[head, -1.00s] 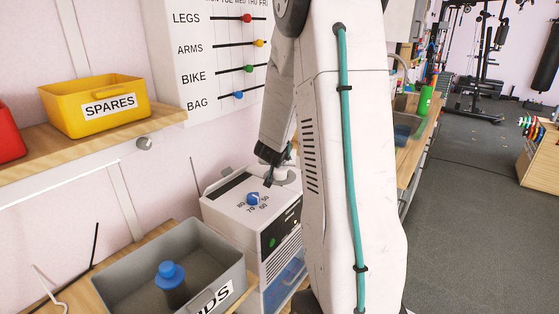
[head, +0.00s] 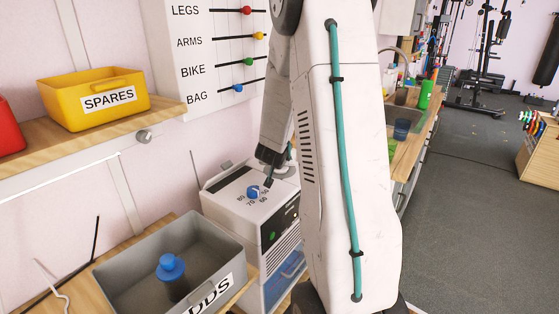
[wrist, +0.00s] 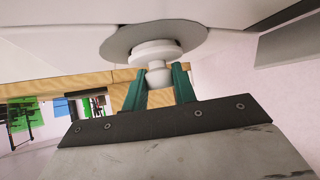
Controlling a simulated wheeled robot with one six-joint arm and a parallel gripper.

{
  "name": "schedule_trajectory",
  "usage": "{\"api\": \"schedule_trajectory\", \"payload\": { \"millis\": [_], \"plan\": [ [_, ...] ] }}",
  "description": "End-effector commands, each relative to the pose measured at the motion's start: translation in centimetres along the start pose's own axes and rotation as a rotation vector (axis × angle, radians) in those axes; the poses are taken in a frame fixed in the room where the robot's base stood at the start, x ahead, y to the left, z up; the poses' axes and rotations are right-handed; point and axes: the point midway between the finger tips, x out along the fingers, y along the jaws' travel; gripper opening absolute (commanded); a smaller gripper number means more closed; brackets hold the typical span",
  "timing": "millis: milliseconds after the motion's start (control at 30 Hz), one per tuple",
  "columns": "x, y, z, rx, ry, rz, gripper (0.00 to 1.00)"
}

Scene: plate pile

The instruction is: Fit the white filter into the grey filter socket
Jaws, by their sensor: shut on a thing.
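The white filter (wrist: 155,52) shows in the wrist view as a stepped round piece with a narrow knob. My gripper (wrist: 160,74) has its teal fingers shut on that knob. The grey filter socket (wrist: 118,44) is a round grey disc right behind the filter, on a white surface. The filter overlaps the disc and appears to be at it; I cannot tell how far in it sits.
A blue dial (head: 254,192) is on the machine's top, close to my gripper. A yellow SPARES box (head: 92,101) is on the shelf above. My arm blocks the machine's right side.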

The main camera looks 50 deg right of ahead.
Motion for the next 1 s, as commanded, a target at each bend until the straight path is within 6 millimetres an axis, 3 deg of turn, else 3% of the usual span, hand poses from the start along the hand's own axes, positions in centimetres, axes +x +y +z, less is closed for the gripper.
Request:
{"api": "schedule_trajectory", "payload": {
  "millis": [200, 233, 300, 667, 1000],
  "plan": [
    [0.3, 0.0, 0.5, -0.002, -0.001, -0.001, 0.00],
    [0.3, 0.0, 0.5, -0.001, -0.001, -0.001, 0.33],
    [0.3, 0.0, 0.4, -0.001, 0.000, -0.001, 0.52],
    [-0.2, 0.0, 0.4, 0.000, 0.001, -0.001, 0.53],
    [-5.3, -0.1, 0.3, 0.000, 0.002, -0.003, 0.53]
  ]
}}
